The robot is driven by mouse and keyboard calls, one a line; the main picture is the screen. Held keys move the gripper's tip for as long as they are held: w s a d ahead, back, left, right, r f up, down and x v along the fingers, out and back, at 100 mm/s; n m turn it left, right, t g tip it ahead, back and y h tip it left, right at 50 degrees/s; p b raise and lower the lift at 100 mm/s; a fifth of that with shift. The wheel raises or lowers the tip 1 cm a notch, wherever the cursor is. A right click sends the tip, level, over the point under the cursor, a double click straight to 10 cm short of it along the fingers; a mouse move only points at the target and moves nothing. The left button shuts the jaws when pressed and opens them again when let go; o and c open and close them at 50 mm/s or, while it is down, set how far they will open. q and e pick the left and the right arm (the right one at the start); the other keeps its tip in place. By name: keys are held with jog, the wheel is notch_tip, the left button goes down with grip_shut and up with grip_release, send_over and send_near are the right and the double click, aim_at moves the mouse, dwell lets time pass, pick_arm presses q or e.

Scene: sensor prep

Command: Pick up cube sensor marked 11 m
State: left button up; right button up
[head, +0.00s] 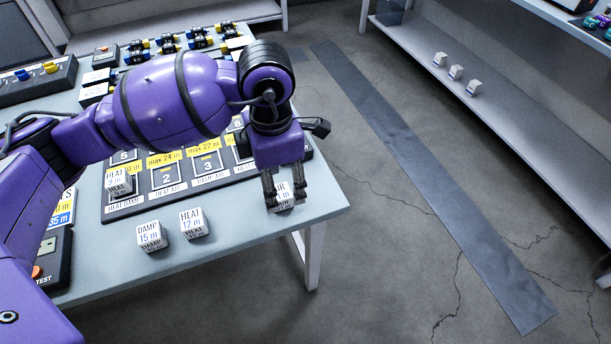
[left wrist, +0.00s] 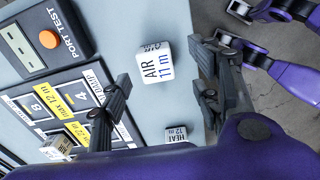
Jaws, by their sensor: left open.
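The white cube sensor marked AIR 11 m (left wrist: 153,64) sits on the table with its label in plain sight in the left wrist view. In the head view the same cube (head: 285,203) is near the table's right front corner, partly hidden by my fingers. My left gripper (head: 285,188) points down over this cube. Its fingers are apart and empty in the left wrist view (left wrist: 160,72), with the cube showing between and beyond their tips. I cannot tell whether a finger touches it. My right gripper is not in view.
Cubes HEAT 12 m (head: 194,223) and DAMP 15 m (head: 152,236) stand left of the gripper. Another HEAT cube (head: 118,183) sits on the dark numbered board (head: 125,211). A port test box (left wrist: 45,38) is on the table (head: 240,232). Three white cubes (head: 456,73) lie on a far shelf.

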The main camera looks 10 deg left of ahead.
aim_at(280, 191)
pick_arm(q)
jog(key=f, duration=0.5)
jog(key=shift+w+a, duration=0.1)
jog(key=shift+w, duration=0.1)
jog(key=c, duration=1.2)
